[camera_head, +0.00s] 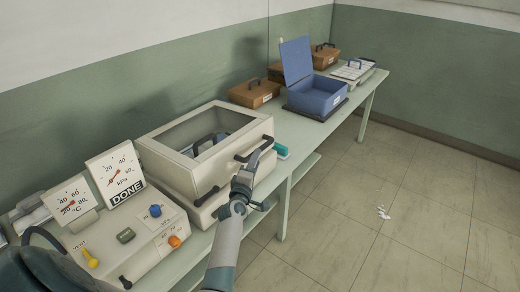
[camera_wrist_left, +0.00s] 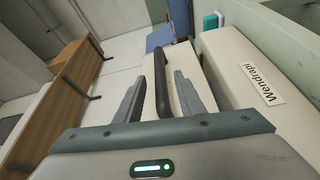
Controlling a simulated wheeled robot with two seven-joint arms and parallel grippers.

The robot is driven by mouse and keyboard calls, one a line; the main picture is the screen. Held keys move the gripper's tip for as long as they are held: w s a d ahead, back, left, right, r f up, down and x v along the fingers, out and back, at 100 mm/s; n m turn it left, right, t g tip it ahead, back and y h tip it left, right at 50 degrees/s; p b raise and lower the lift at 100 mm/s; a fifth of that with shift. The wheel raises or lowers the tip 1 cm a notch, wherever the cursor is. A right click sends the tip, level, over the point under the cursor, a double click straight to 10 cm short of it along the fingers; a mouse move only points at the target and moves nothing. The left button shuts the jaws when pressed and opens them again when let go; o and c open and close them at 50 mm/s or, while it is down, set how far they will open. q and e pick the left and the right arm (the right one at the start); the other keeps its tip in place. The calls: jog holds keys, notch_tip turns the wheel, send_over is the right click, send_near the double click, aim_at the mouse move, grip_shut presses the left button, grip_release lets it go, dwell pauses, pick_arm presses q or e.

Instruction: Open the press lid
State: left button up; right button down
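The cream press (camera_head: 170,170) stands on the long table. Its windowed lid (camera_head: 222,155) is down over the base, and a dark object shows dimly through the window. A black bar handle (camera_head: 254,149) is on the lid's front; it also shows in the left wrist view (camera_wrist_left: 161,82). My left gripper (camera_head: 244,178) is at the front of the press, by this handle. In the left wrist view its two fingers (camera_wrist_left: 163,98) are apart, with the handle between them and gaps visible on both sides. My right gripper is not in view.
A control panel (camera_head: 130,235) with two gauges, a "DONE" sign and knobs stands left of the press. A teal object (camera_head: 281,151) lies at its right. Farther along are an open blue box (camera_head: 318,97) and brown boxes (camera_head: 252,93). The floor (camera_head: 400,200) at right is mostly clear.

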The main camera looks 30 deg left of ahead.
pick_arm(q)
jog(key=x, duration=0.6)
jog(key=shift+w+a, duration=0.1)
jog(key=shift+w, duration=0.1)
grip_shut()
